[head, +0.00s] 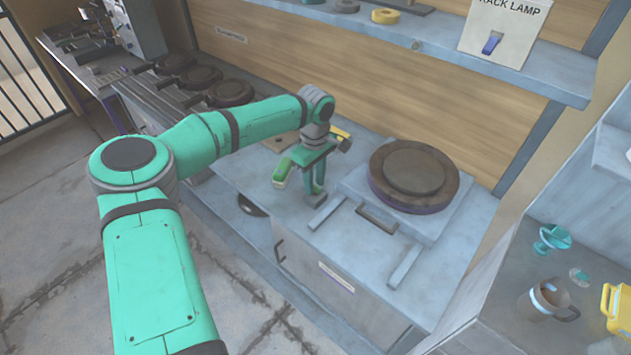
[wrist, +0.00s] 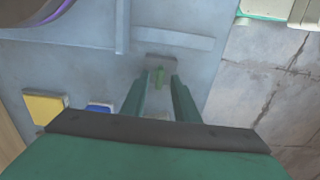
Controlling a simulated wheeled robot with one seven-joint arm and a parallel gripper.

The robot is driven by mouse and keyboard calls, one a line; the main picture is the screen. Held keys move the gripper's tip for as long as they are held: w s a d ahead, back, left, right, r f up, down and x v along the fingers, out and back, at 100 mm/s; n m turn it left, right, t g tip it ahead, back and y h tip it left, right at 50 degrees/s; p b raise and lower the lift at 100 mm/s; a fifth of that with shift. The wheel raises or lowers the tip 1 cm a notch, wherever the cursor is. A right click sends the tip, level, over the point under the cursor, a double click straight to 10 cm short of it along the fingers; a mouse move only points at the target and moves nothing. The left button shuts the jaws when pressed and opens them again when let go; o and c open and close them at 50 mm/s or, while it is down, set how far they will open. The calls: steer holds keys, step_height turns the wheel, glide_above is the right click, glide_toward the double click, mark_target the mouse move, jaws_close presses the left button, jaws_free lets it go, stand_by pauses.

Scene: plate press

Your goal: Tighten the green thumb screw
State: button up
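The green thumb screw (wrist: 160,77) is a small bright green piece at a grey block (wrist: 175,62) on the bench, seen in the wrist view. My gripper (wrist: 159,77) has its two teal fingers apart, one on each side of the screw, with a gap visible on both sides. How deep the fingertips reach along the screw is hard to tell. In the head view my gripper (head: 318,187) points down just above the block at the press's left front, and I cannot make out the screw there.
The press's round dark plate (head: 414,176) stands to the right on a grey base with rails. A yellow block (wrist: 45,106) and a blue one (wrist: 100,107) lie behind the gripper. A shelf (head: 400,45) overhangs the back. A mug (head: 545,300) stands at the far right.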

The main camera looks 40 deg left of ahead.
mark_target(316, 185)
step_height(316, 185, up, 11)
stand_by(0.8)
steer(key=shift+d+f, duration=0.15)
stand_by(0.5)
